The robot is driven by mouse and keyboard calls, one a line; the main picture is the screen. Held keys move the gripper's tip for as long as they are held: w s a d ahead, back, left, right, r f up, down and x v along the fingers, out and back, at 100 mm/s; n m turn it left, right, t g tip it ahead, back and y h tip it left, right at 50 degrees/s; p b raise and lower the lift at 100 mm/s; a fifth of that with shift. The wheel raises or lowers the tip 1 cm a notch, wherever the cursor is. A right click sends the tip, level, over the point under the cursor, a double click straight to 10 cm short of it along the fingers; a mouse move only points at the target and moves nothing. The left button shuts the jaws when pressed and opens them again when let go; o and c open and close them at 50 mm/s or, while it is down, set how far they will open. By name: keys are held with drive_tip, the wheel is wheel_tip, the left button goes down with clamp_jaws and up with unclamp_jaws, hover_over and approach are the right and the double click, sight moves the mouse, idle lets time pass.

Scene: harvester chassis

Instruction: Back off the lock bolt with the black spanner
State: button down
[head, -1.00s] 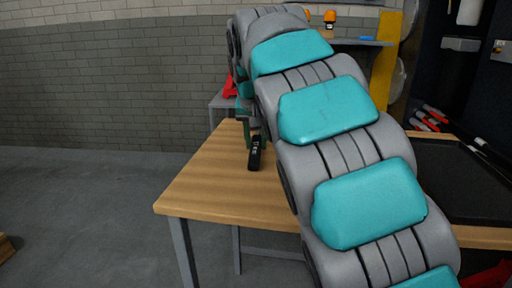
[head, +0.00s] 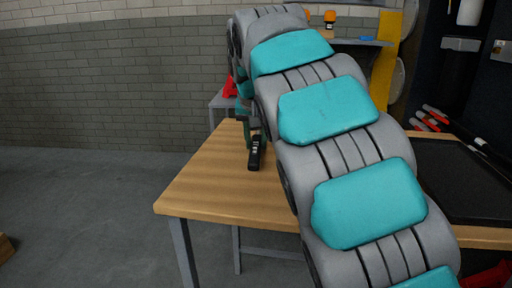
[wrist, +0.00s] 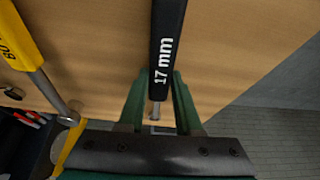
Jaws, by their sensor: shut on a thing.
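The black spanner (wrist: 167,45), marked "17 mm", runs down from the top middle of the wrist view. Its metal shaft passes between the two green fingers of my gripper (wrist: 158,100), which is shut on it. In the head view the black spanner (head: 256,153) shows small and dark over the wooden table, beside my arm. My gripper is mostly hidden behind my arm there. I cannot make out the lock bolt in either view.
A yellow-handled tool (wrist: 20,38) with a metal shaft lies left of the spanner in the wrist view. The wooden table's (head: 205,190) left part is clear. A black tray (head: 460,185) lies on the right. A red object (head: 231,90) stands behind the table.

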sight(257, 139)
drive_tip(key=shift+r, duration=0.1)
drive_tip(key=shift+r, duration=1.45)
drive_tip(key=shift+s+r, duration=0.1)
drive_tip(key=shift+r, duration=0.15)
drive_tip(key=s+d, duration=0.1)
drive_tip(key=s, duration=0.4)
drive_tip(key=s+d+r+b, duration=0.1)
drive_tip(key=s, duration=0.4)
drive_tip(key=s+d, duration=0.1)
drive_tip(key=s, duration=0.4)
drive_tip(key=shift+s+d+r, duration=0.2)
drive_tip(key=shift+d+r, duration=0.05)
drive_tip(key=shift+d, duration=0.05)
drive_tip(key=c, duration=1.1)
unclamp_jaws()
clamp_jaws()
